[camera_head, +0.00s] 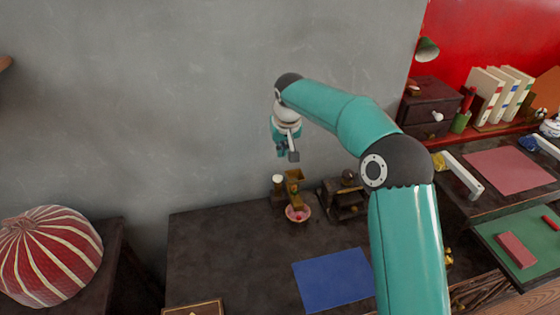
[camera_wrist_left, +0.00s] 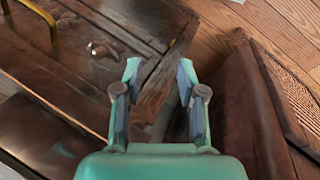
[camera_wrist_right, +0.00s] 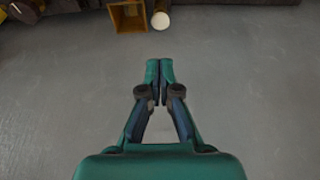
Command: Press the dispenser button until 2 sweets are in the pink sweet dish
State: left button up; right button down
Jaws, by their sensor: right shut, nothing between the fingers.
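The dispenser (camera_head: 294,188), a brass-brown funnel on a stand, stands at the back of the dark table against the grey wall. Its funnel also shows in the right wrist view (camera_wrist_right: 128,17). A white round button (camera_head: 277,178) is just left of the funnel; it also shows in the right wrist view (camera_wrist_right: 161,20). The pink sweet dish (camera_head: 298,213) sits in front of the dispenser; its contents are too small to count. My right gripper (camera_wrist_right: 159,65) is shut and empty, above and apart from the button. My left gripper (camera_wrist_left: 160,68) is open and empty, away from the dispenser.
A small dark wooden device (camera_head: 345,198) stands right of the dispenser. A blue mat (camera_head: 333,280) lies at the table's front right. The table left of the dish is clear. A red striped round cushion (camera_head: 48,255) is at far left.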

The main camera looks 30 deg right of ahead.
aim_at(278, 177)
jog(key=shift+d+r, duration=0.2)
jog(key=shift+r, duration=0.3)
jog(key=x, duration=0.9)
jog(key=p+x, duration=0.1)
jog(key=x, duration=0.3)
jog(key=shift+s+a+f, duration=0.25)
jog(key=shift+f, duration=0.3)
